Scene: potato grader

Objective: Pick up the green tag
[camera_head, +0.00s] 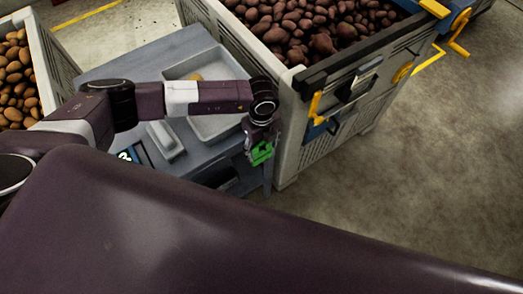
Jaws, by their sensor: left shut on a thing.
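The green tag (262,153) shows in the head view, just below the end of my left arm and in front of the grey table's right edge. My left gripper (257,146) points down and is shut on the green tag, holding it at its fingertips. The gripper covers part of the tag. My right gripper is not in view.
A large crate (292,135) of dark red potatoes stands right of the grey table (118,66). A tray (188,65) and a pale box (165,138) are on the table. Another potato crate (47,57) stands at left. Floor at right is clear.

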